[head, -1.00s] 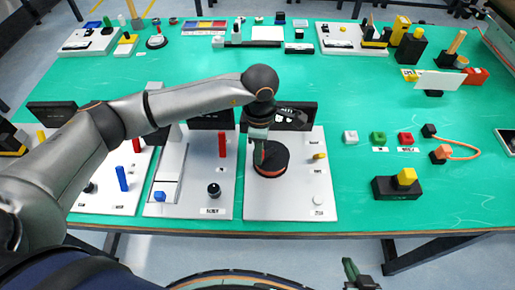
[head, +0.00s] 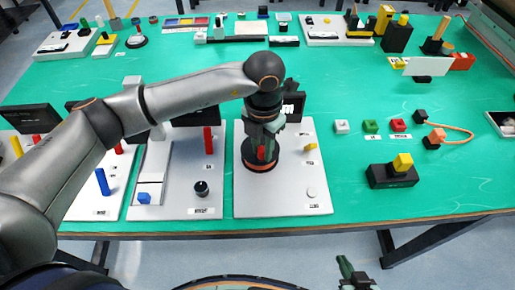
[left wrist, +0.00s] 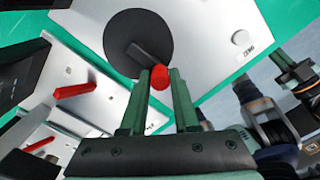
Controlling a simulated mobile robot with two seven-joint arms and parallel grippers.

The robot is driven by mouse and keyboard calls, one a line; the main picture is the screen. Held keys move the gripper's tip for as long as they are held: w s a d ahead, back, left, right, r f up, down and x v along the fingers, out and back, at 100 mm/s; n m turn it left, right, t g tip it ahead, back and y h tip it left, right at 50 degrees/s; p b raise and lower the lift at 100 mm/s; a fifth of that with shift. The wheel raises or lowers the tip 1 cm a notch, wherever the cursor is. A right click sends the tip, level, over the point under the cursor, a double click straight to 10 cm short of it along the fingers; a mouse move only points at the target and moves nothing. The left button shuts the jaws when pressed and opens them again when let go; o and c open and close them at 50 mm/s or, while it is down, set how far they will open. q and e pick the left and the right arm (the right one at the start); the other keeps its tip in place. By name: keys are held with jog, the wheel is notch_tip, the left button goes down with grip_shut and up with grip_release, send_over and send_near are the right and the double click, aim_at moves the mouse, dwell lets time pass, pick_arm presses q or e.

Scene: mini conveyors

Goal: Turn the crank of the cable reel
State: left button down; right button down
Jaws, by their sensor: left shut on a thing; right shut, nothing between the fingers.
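The cable reel is a dark round disc with an orange-red lower edge (head: 259,167), on a white board (head: 284,197) at the table's front. In the left wrist view its black disc (left wrist: 122,28) carries a dark crank arm (left wrist: 150,58) with a red handle (left wrist: 159,80). My left gripper (head: 263,152) is over the reel, pointing down. Its two green fingers (left wrist: 158,76) are shut on the red handle, one on each side. The gripper hides part of the reel in the head view. My right gripper (head: 350,272) is shut and empty, off the table's front edge.
A yellow knob (head: 310,147) and a white round button (head: 311,192) sit on the same board. A dark panel (head: 294,104) stands behind the reel. Left is a board with a red post (head: 208,140) and a black knob (head: 202,188).

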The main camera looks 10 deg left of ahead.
pick_arm(q)
jog(key=n, duration=0.1)
jog(key=d+n+b, duration=0.1)
jog(key=n, duration=0.1)
jog(key=w+n, duration=0.1)
jog(key=n, duration=0.1)
jog(key=shift+d, duration=0.35)
jog(key=shift+w+d+n, duration=0.1)
jog(key=shift+w+n, duration=0.05)
jog(key=shift+n, duration=0.45)
jog(key=shift+w+b, duration=0.1)
jog(key=shift+b, duration=0.2)
jog(key=shift+n, duration=0.3)
jog(key=shift+r, duration=0.1)
jog(key=c, duration=0.7)
grip_release()
jog(key=shift+o, duration=0.2)
notch_tip(320, 180, up, 12)
jog(key=shift+r, duration=0.2)
